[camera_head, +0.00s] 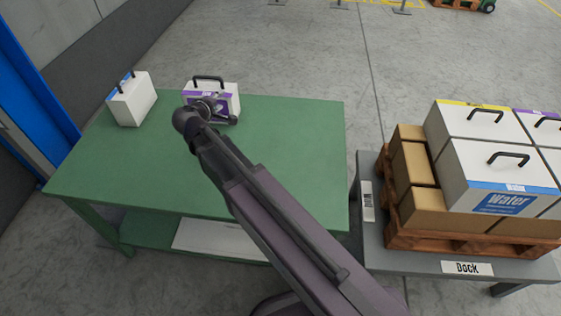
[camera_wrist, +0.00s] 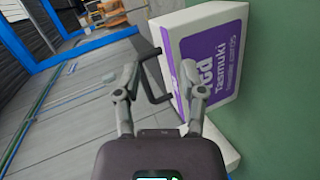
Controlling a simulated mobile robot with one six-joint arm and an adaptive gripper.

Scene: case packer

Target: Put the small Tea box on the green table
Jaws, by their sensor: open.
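The green table (camera_head: 270,160) carries a white box with a purple band (camera_head: 231,97) and a black handle near its back edge. In the wrist view this purple-labelled box (camera_wrist: 205,60) shows part of a name, "Tasmuki". My gripper (camera_head: 213,106) is over the table at this box, partly covering it. In the wrist view my gripper (camera_wrist: 158,80) is open, and the box's black handle (camera_wrist: 152,70) shows between and beyond its fingers. Whether the handle is between the pads I cannot tell. No label that reads Tea is legible in either view.
A white box with a blue band (camera_head: 133,100) stands at the table's back left. Right of the table, the grey dock (camera_head: 375,235) bears a pallet (camera_head: 430,240) with brown cartons and white handled boxes, one marked Water (camera_head: 505,202). The table's middle right is clear.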

